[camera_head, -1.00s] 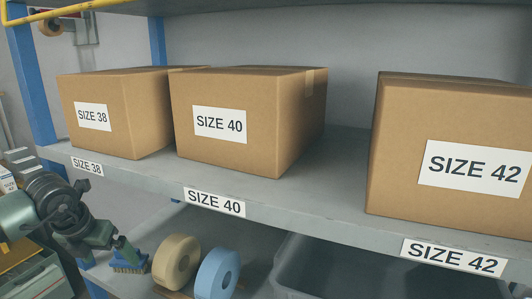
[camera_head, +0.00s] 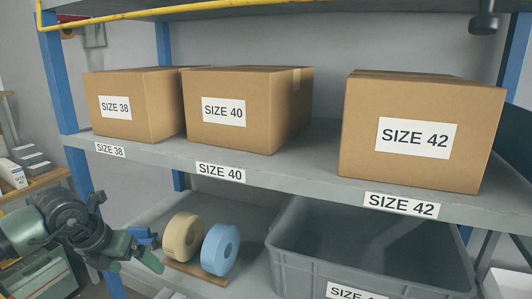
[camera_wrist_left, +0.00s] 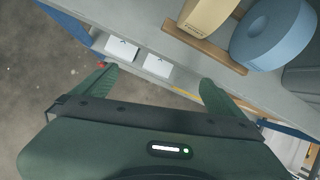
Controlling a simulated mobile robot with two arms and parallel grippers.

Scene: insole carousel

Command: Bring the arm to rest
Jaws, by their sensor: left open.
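My left gripper (camera_head: 136,263) is at the lower left of the head view, in front of the lower shelf's left end. In the left wrist view its two green fingers (camera_wrist_left: 152,84) are spread wide with nothing between them. Beyond them are the shelf edge, two white labels and the floor. My left arm comes in from the left edge of the head view. My right gripper is in neither view.
Boxes marked SIZE 38 (camera_head: 133,124), SIZE 40 (camera_head: 232,135) and SIZE 42 (camera_head: 415,165) stand on the upper shelf. Below are a beige roll (camera_head: 181,235), a blue roll (camera_head: 219,250) and a grey bin (camera_head: 300,262). A blue post (camera_head: 57,90) stands left.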

